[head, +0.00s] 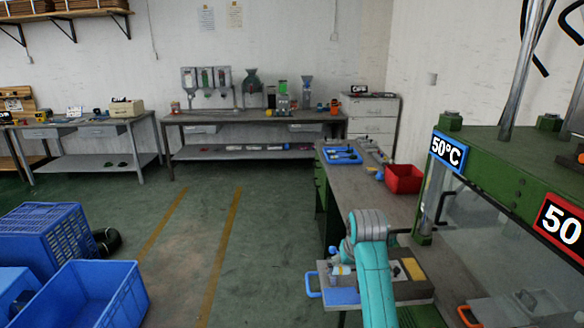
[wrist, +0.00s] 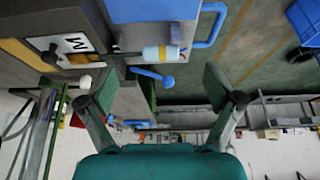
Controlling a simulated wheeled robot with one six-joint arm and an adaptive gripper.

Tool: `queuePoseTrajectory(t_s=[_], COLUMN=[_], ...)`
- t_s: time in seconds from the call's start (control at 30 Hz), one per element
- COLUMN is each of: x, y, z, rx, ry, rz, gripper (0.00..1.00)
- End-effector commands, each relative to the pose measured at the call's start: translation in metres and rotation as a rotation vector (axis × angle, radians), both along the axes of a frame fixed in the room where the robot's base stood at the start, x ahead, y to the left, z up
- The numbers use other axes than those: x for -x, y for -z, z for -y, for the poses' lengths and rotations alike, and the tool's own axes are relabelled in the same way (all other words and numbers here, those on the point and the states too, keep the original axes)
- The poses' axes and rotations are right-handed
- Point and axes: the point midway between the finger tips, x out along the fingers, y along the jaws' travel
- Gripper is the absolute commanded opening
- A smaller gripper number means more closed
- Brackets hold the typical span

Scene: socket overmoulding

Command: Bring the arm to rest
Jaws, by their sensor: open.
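My gripper (wrist: 158,84) shows in the wrist view with its two dark green fingers wide apart. Nothing is held between them. In the head view my teal arm reaches over the near end of the workbench, and the fingers cannot be made out there. A metal plate with a blue handle (head: 314,285) lies below the arm; the handle also shows in the wrist view (wrist: 212,22).
A green press frame (head: 500,165) with 50-degree displays stands close at the right. A red bin (head: 403,178) and a blue tray (head: 341,156) sit on the workbench. Blue crates (head: 85,296) stand at lower left.

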Motion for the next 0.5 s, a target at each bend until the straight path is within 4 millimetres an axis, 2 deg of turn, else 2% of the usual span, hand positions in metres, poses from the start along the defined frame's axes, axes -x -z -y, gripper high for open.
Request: queuePoseTrajectory(t_s=[0.03, 0.2, 0.37, 0.5], x=[0.009, 0.036, 0.067, 0.099], y=[0.024, 0.088, 0.136, 0.173], z=[0.0, 0.0, 0.001, 0.001], rx=[0.0, 0.0, 0.0, 0.0], ry=[0.0, -0.002, -0.003, -0.005], rz=[0.008, 0.073, 0.131, 0.182], gripper=[0.91, 0.91, 0.91, 0.91])
